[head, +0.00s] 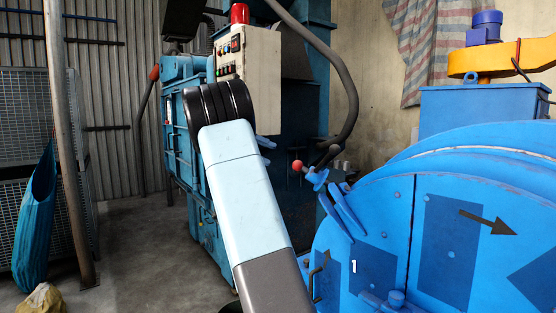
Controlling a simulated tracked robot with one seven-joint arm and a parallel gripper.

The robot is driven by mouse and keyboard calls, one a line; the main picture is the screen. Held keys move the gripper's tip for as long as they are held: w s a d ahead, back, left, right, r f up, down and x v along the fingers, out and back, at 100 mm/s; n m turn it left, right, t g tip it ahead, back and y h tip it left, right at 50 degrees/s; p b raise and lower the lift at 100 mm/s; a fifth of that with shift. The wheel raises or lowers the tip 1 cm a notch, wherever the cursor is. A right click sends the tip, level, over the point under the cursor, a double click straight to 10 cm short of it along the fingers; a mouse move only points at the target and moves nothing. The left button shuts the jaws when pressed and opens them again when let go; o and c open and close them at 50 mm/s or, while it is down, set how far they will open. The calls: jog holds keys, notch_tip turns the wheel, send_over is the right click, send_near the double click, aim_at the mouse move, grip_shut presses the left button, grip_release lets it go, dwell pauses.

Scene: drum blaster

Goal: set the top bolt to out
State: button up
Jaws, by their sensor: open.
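A blue fitting (316,179) with a red ball knob (298,166) sits at the upper left edge of the big blue round drum door (425,235). It may be the top bolt; I cannot tell whether it is in or out. Two blue curved handles (345,210) stand just below it. Another blue fitting (396,299) shows low on the door, cut by the bottom edge. My arm crosses the middle of the head view, left of the door and apart from the red knob. My gripper does not show.
A cream control box (258,80) with coloured buttons and a red lamp (240,13) stands behind my arm. A dark hose (350,95) curves down near the red knob. A pole (64,140) and mesh cage stand left. Grey floor (150,240) is clear between.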

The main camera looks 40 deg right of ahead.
jog(key=shift+v, duration=0.9)
jog(key=shift+s, duration=0.1)
jog(key=s+a+f+m+t+y, duration=0.3)
jog(key=s+a+m+t, duration=0.3)
jog(key=s+a, duration=0.5)
jog(key=s+a+f+m+t+y, duration=0.3)
jog(key=s+a+m+t, duration=0.3)
jog(key=s+a+m, duration=0.4)
jog(key=s+a+y, duration=0.1)
jog(key=s, duration=0.4)
jog(key=shift+f+m+y, duration=0.25)
jog(key=shift+m+y, duration=0.15)
jog(key=s+a+f+m+t, duration=0.1)
jog(key=s+a+m, duration=0.1)
jog(key=s+a+f+m+t+y, duration=0.1)
jog(key=s+a+f+m, duration=0.1)
jog(key=s, duration=0.1)
jog(key=s+a+f+m+t+y, duration=0.1)
jog(key=s+a+f+m, duration=0.1)
jog(key=a, duration=0.1)
jog(key=shift+s, duration=0.3)
